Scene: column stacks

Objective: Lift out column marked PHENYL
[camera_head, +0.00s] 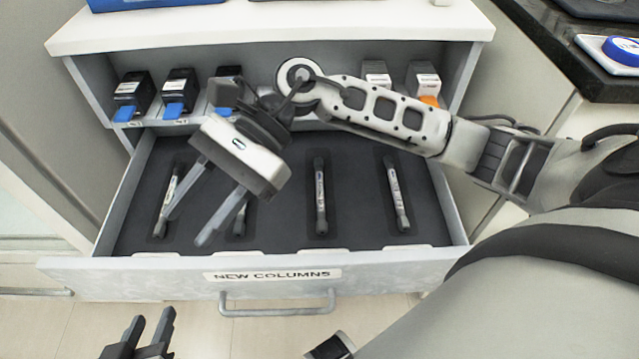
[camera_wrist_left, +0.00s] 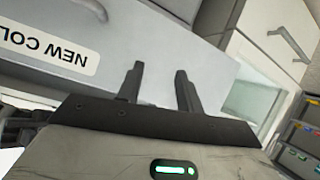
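The open drawer (camera_head: 280,240) holds several slim columns in dark foam slots. From left to right I see a first column (camera_head: 167,200), a second column (camera_head: 240,222) partly hidden by my right gripper, a third column (camera_head: 320,196) and a fourth column (camera_head: 397,196). Their labels are too small to read, so I cannot tell which is PHENYL. My right gripper (camera_head: 187,228) is open and empty, tilted over the drawer's left part, its fingers between the first and second columns in the picture. My left gripper (camera_head: 151,318) is open and empty in front of the drawer, also in the left wrist view (camera_wrist_left: 158,82).
The drawer front carries a NEW COLUMNS label (camera_head: 272,275) and a bar handle (camera_head: 277,309). Behind the drawer, a shelf holds black boxes with blue tabs (camera_head: 178,95) and one with an orange tab (camera_head: 426,85). A white top (camera_head: 270,30) overhangs this shelf.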

